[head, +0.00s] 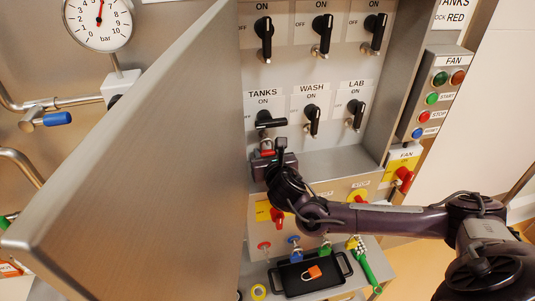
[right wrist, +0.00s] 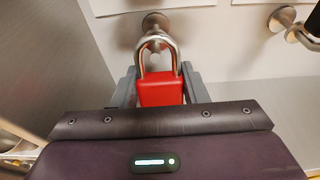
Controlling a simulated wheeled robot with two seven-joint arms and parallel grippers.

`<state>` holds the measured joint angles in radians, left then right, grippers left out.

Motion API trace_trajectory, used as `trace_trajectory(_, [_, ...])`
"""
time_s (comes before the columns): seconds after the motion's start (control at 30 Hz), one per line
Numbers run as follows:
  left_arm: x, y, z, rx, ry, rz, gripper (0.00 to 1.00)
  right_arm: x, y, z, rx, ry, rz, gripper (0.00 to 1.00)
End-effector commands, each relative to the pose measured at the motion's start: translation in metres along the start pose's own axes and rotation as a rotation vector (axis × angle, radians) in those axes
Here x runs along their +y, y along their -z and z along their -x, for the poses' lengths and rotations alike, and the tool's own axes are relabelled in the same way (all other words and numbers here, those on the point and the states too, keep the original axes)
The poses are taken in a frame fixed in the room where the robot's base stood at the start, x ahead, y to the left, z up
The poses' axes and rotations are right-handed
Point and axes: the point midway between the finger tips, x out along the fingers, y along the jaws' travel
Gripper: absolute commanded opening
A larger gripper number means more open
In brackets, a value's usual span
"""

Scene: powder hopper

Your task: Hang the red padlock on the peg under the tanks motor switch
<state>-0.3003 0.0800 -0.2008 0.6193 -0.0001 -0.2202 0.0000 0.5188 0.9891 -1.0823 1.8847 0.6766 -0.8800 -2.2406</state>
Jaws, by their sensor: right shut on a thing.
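The red padlock (right wrist: 160,92) is upright between the two grey fingers of my right gripper (head: 270,155), its steel shackle upward. It shows as a small red patch (head: 267,152) in the head view. The tanks motor switch (head: 268,123) is just above, its black handle lying sideways. In the right wrist view a round steel peg (right wrist: 155,22) stands on the panel at the top of the shackle. The shackle's arch overlaps the peg; I cannot tell whether it is around the peg or only in front. My left gripper is out of view.
The wash switch (head: 311,118) and lab switch (head: 356,112) are to the right, with another peg (right wrist: 283,18) nearby. An open steel door (head: 130,150) stands close on the left. A black tray (head: 338,270) holding an orange padlock (head: 312,272) lies below.

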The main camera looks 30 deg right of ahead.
Motion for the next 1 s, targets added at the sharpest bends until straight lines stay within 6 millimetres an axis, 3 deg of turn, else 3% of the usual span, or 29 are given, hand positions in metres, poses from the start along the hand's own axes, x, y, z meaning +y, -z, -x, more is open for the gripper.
trace_trajectory(0.3, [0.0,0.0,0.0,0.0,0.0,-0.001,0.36,0.0,0.0,0.0,-0.001,0.0,0.0,0.16])
trace_trajectory(0.33, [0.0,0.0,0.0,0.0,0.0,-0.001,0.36,0.0,0.0,0.0,-0.001,0.0,0.0,0.43])
trace_trajectory(0.5, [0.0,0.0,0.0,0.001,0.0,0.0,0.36,0.0,0.0,0.0,0.0,0.0,0.0,0.65])
trace_trajectory(0.83, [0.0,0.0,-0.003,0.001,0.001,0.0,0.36,0.0,0.002,0.003,0.0,-0.001,0.001,0.65])
trace_trajectory(1.0, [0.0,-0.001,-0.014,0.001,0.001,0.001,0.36,0.0,0.004,0.024,0.0,-0.003,0.0,0.65])
